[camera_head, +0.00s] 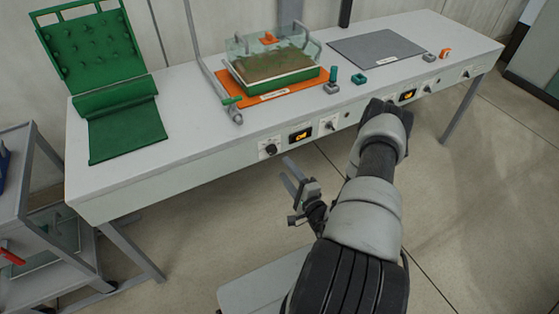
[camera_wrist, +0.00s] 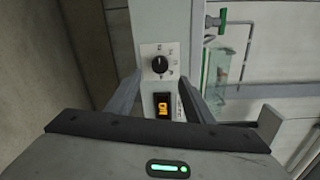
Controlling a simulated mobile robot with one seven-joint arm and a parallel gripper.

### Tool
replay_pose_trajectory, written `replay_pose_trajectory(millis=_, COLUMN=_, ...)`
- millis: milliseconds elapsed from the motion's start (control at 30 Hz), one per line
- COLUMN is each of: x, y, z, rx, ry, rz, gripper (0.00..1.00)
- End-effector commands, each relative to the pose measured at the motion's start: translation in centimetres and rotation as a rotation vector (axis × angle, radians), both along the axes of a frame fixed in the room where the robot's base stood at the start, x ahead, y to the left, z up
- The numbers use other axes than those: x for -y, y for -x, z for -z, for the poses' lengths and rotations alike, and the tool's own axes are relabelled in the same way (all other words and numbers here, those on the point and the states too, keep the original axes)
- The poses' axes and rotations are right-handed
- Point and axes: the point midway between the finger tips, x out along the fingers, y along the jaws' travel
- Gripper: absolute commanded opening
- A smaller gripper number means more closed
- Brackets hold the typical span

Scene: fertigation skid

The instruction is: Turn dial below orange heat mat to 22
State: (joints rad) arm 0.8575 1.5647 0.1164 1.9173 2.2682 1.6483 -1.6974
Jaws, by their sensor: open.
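The black dial (camera_head: 270,148) is a round knob with a white scale on the bench's front panel, below the left part of the orange heat mat (camera_head: 256,100). In the wrist view the dial (camera_wrist: 160,64) appears between the fingertips, its pointer slanting toward upper left. An amber display (camera_head: 300,134) is just right of it; in the wrist view the display (camera_wrist: 163,104) has digits I cannot read surely. My gripper (camera_head: 285,168) is open and empty, its fingers in front of the panel and apart from the dial. The wrist view also shows the gripper (camera_wrist: 161,76).
A covered green tray (camera_head: 275,77) stands on the orange mat. A grey mat (camera_head: 375,46) with more knobs and a display below is farther right. A grey cart (camera_head: 25,190) stands front left.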

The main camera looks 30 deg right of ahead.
Motion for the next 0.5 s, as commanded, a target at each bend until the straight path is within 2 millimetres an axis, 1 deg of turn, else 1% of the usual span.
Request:
replay_pose_trajectory(millis=33, x=0.1, y=1.4, z=0.0, rx=-0.004, ry=-0.002, rz=0.001, gripper=0.48)
replay_pose_trajectory(millis=100, x=0.1, y=3.0, z=-0.1, rx=-0.004, ry=-0.002, rz=0.002, gripper=0.48)
replay_pose_trajectory(millis=233, x=0.3, y=5.8, z=-0.3, rx=-0.003, ry=-0.001, rz=0.003, gripper=0.48)
replay_pose_trajectory(millis=400, x=0.3, y=8.2, z=-0.4, rx=-0.002, ry=0.0, rz=0.001, gripper=0.48)
replay_pose_trajectory(millis=500, x=0.3, y=8.8, z=-0.4, rx=0.0, ry=0.0, rz=0.001, gripper=0.48)
